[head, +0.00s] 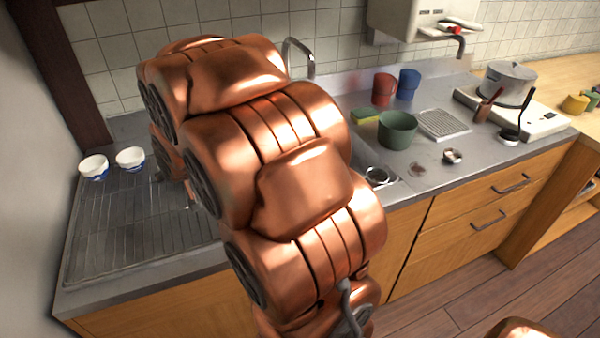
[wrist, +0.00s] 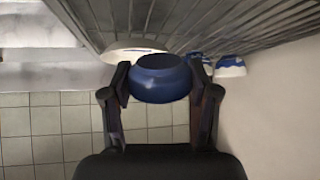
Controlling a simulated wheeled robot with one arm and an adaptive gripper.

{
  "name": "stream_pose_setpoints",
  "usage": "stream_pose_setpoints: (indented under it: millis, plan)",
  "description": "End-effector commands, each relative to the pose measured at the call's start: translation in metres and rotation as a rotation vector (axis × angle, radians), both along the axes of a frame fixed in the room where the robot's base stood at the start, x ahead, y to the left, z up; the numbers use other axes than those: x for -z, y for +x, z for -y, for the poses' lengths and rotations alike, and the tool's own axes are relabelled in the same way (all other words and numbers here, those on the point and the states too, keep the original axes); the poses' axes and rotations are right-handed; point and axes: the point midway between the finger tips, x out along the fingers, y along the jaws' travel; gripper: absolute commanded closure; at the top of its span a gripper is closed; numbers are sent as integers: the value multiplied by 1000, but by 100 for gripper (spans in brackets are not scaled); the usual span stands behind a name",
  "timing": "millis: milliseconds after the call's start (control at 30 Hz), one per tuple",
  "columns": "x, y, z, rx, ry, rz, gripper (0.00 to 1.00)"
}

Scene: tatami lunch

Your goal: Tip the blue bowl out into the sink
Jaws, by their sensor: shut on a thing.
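In the wrist view my gripper (wrist: 160,82) is shut on the blue bowl (wrist: 160,84), with one dark finger on each side of it. The bowl is plain dark blue and glossy. I cannot tell what is inside it or how it is tilted. The arm also covers most of the sink area, so the basin does not show clearly.
Two white-and-blue bowls (head: 93,167) (head: 131,158) stand on the ribbed drainboard (head: 110,235) at left. A green pot (head: 397,130), red cup (head: 384,90) and blue cup (head: 408,84) stand right of my arm. A tap (head: 300,55) rises behind it.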

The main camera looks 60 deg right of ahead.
Motion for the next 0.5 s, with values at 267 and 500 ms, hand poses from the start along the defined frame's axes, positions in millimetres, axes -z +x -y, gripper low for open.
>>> stream_pose_setpoints:
  millis: [267,500]
  plan:
    - [8,-30,77,155,-44,106,75]
    - [6,-67,135,284,-97,196,75]
